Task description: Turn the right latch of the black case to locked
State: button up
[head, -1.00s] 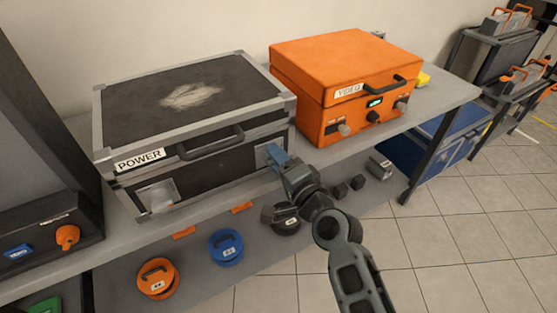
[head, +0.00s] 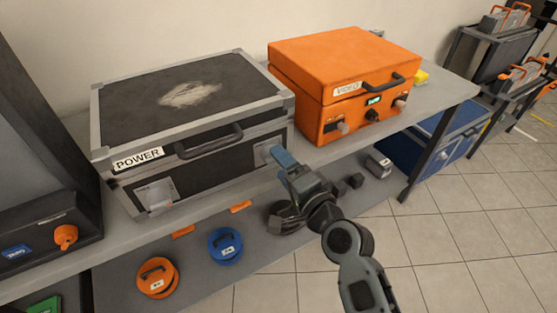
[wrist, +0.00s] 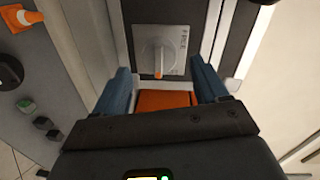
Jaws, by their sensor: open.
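The black case (head: 245,154) has grey metal edges and a POWER label, and stands on the bench at left. Its right latch (head: 264,153) is a pale plate on the front face, partly hidden behind my gripper (head: 279,156). In the wrist view the right latch (wrist: 158,52) shows a grey knob with an orange tip pointing down the picture, and small marks along the plate's right side. The blue fingers of my gripper (wrist: 161,69) are apart, one either side of the knob in the picture, with nothing held. They seem short of the knob.
The case's left latch (head: 156,195) and handle (head: 210,142) are on the same front face. An orange case (head: 345,80) stands close at right. Blue (head: 225,245) and orange (head: 157,278) reels lie on the lower shelf. Tiled floor in front is open.

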jog(key=v, duration=0.4)
jog(key=shift+s+d, duration=0.25)
jog(key=shift+s, duration=0.1)
jog(key=s+d+f+n+h, duration=0.1)
jog(key=s+d+f+h, duration=0.2)
jog(key=s+d, duration=0.55)
jog(key=s+d+f+n+h, duration=0.25)
jog(key=s+d, duration=0.35)
jog(key=s, duration=0.6)
jog(key=s+d+r+n+h, duration=0.1)
jog(key=s+d+r+n, duration=0.1)
jog(key=s, duration=0.4)
jog(key=s+d+r+n+h, duration=0.1)
jog(key=s+d+r, duration=0.1)
jog(key=s+r, duration=0.3)
jog(key=s+d+r+n+h, duration=0.2)
jog(key=s+r, duration=0.1)
jog(key=s, duration=0.5)
jog(key=shift+s+d+r+n+t, duration=0.2)
jog(key=shift+s+d+n+t, duration=0.1)
jog(key=shift+s+n, duration=0.1)
